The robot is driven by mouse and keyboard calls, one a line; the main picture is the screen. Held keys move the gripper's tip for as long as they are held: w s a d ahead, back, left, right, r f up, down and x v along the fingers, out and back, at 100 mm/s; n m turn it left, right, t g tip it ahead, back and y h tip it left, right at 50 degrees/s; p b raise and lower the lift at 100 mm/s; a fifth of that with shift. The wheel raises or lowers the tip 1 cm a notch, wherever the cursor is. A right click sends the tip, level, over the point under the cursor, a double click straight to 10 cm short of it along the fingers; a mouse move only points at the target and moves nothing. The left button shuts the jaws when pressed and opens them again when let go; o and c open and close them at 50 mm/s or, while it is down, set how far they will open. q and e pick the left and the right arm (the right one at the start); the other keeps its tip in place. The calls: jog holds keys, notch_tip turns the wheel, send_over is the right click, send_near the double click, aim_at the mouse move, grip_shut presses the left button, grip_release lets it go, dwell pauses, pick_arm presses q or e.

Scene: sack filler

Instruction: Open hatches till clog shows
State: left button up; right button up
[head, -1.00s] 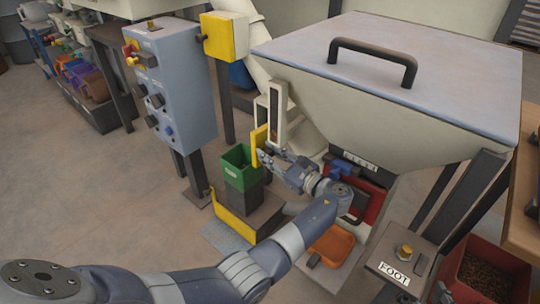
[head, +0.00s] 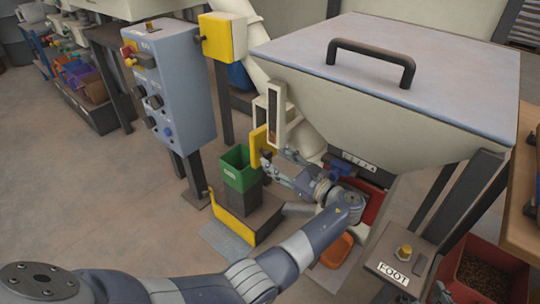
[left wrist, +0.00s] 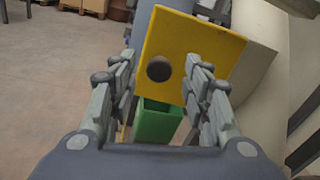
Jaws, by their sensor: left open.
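A yellow plate (head: 259,142) stands at the foot of the pale chute beside the hopper. In the left wrist view the yellow plate (left wrist: 205,50) fills the upper middle and carries a dark round knob (left wrist: 158,68). My left gripper (head: 267,160) is at the plate; in the left wrist view its open fingers (left wrist: 160,85) are spread to either side of the knob. I cannot tell whether they touch it. Red panels (head: 372,203) with a blue handle (head: 341,170) sit low under the hopper, partly hidden by my arm. No clog is visible.
The hopper (head: 400,130) with its handled lid overhangs my left arm. A green bin (head: 238,170) stands just left of the plate. A control box (head: 172,85), a FOOT box (head: 400,268) and a red bin of pellets (head: 462,292) stand around. Open floor lies left.

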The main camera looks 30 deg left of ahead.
pick_arm(q)
jog(key=shift+v, duration=2.25)
